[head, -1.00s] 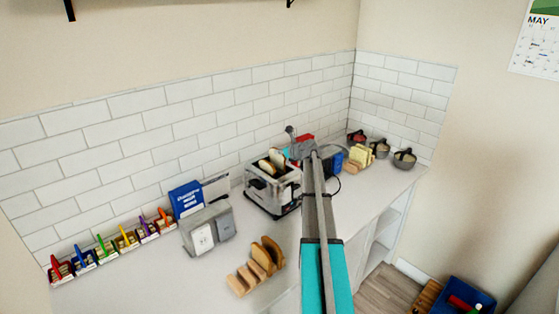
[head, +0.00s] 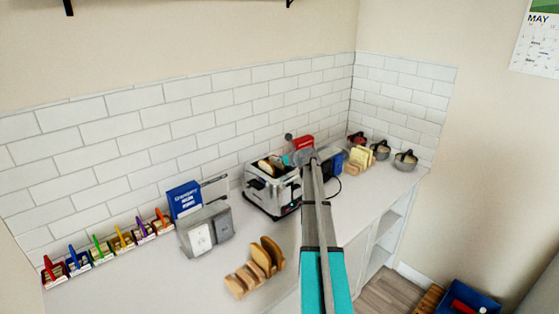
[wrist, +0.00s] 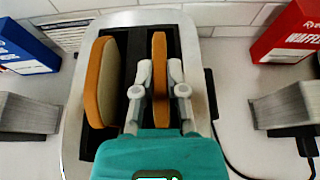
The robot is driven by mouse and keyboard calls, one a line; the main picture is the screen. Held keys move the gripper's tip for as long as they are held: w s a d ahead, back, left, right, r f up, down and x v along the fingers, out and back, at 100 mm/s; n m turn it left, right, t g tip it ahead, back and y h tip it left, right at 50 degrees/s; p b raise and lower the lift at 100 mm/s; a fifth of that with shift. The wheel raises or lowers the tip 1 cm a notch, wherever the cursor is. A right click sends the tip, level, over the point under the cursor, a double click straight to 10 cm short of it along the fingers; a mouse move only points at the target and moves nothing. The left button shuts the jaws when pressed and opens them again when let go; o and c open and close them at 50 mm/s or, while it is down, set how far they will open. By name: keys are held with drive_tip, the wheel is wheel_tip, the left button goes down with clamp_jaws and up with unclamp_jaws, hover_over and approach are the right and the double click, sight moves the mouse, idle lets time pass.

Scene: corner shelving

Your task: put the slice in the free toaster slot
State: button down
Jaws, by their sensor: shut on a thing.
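The toaster (head: 268,200) is a silver box on the counter, with two long dark slots in the wrist view (wrist: 74,120). A brown-crusted slice (wrist: 101,82) stands in its left slot there. My gripper (wrist: 160,82) is shut on another slice (wrist: 159,50), held upright on edge. The held slice is lined up with the right slot; how deep it sits in it I cannot tell. In the head view my gripper (head: 292,160) is at the toaster's top, and the slices there are small and partly hidden.
A wooden rack with slices (head: 240,287) stands in front of the toaster. A grey appliance (head: 207,232) and a blue box (head: 185,199) are to its left. A red waffle box (wrist: 288,32) stands behind right, with a cable (wrist: 225,150) beside the toaster.

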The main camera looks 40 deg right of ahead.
drive_tip(key=c, duration=0.7)
unclamp_jaws()
drive_tip(key=shift+r, duration=0.1)
drive_tip(key=shift+s+r+p, duration=0.15)
drive_tip(key=shift+s+p, duration=0.15)
drive_tip(key=p+v, duration=0.4)
drive_tip(key=v, duration=0.7)
drive_tip(key=shift+s, duration=0.25)
